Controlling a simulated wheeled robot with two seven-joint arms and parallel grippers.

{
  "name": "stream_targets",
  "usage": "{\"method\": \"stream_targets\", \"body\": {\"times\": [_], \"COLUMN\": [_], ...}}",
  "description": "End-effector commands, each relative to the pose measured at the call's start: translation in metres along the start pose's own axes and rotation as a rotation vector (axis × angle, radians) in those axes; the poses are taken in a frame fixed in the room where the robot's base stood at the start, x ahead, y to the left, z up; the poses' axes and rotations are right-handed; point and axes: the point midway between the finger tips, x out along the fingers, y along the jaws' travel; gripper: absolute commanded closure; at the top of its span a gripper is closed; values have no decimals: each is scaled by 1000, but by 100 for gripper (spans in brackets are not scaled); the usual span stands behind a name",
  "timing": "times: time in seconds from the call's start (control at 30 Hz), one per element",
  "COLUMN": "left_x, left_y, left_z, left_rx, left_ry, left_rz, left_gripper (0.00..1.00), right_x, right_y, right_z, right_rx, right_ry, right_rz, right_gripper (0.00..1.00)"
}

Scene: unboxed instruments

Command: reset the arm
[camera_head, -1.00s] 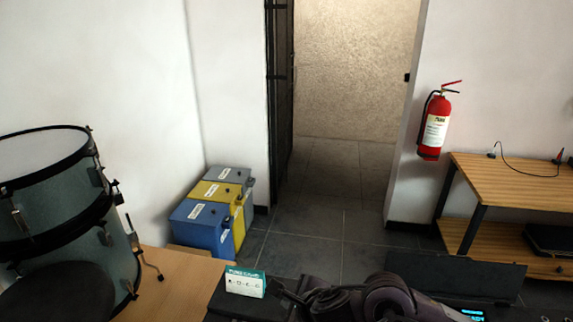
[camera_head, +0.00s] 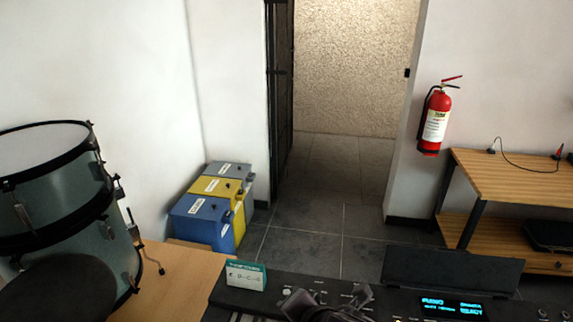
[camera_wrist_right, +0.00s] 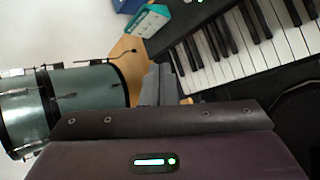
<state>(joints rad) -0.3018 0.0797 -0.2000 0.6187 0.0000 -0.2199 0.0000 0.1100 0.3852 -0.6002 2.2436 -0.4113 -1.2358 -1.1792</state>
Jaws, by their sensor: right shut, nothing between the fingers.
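My right gripper (camera_wrist_right: 158,88) shows in the right wrist view with its grey fingers together and nothing between them. It is over the area near the left end of a black electronic keyboard (camera_wrist_right: 238,45). In the head view a dark part of my arm (camera_head: 328,305) shows at the bottom centre, in front of the keyboard (camera_head: 385,288) and its lit blue display. A small teal and white box (camera_head: 245,275) stands on the keyboard's left end. My left gripper is not in view.
A teal drum (camera_head: 65,215) stands at the left by a wooden surface (camera_head: 185,283). Blue, yellow and grey boxes (camera_head: 215,205) stand by the wall. A red fire extinguisher (camera_head: 435,120) hangs near a wooden shelf (camera_head: 515,180) at the right. The doorway floor is clear.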

Motion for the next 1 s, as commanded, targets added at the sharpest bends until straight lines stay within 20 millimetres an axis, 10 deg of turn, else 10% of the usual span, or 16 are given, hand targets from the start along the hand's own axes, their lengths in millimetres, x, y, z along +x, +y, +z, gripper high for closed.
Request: {"method": "stream_targets", "body": {"times": [0.2, 0.67, 1.0], "left_x": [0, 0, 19], "left_y": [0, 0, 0], "left_z": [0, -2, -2], "left_rx": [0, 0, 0], "left_ry": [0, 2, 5], "left_rz": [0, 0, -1], "left_gripper": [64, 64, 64], "right_x": [-28, -92, 1], "right_y": [-84, -221, -296], "right_z": [23, 24, -1], "right_rx": [1011, 2111, 2107], "right_ry": [-123, -563, -577], "right_rz": [-198, -437, -479], "right_gripper": [100, 100, 100]}}
